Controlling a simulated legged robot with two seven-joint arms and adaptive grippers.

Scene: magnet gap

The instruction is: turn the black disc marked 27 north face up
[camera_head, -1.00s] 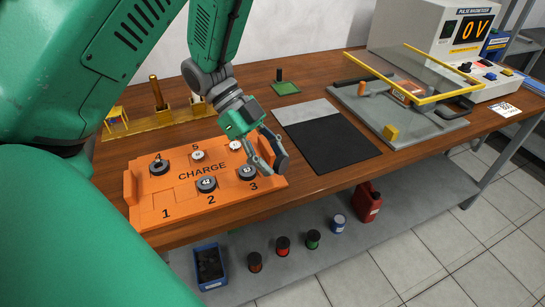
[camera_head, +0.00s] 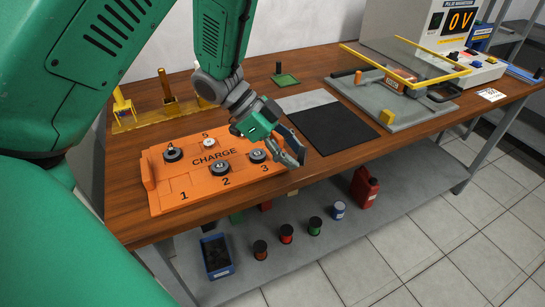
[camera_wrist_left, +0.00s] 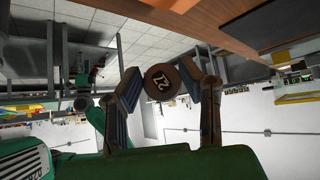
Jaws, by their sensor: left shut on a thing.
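My left gripper (camera_head: 293,153) is over the right end of the orange CHARGE tray, near the bench's front edge. In the left wrist view its fingers are shut on a dark round disc marked 27 (camera_wrist_left: 162,82). The number faces that camera and reads tilted, nearly upside down. In the head view I cannot make out this disc at the fingers. The orange tray (camera_head: 168,190) holds dark discs by number 4 (camera_head: 173,154), number 2 (camera_head: 220,168) and number 3 (camera_head: 258,156), and a white-topped one (camera_head: 209,143) by number 5. My right gripper is out of view.
A grey and black mat (camera_head: 335,130) lies right of the tray. A green pad (camera_head: 285,80) with a black peg and brass stands (camera_head: 168,108) are behind. The glass-covered fixture (camera_head: 395,100) and magnetizer reading 0 V (camera_head: 440,40) are far right. Spools stand on the lower shelf (camera_head: 325,265).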

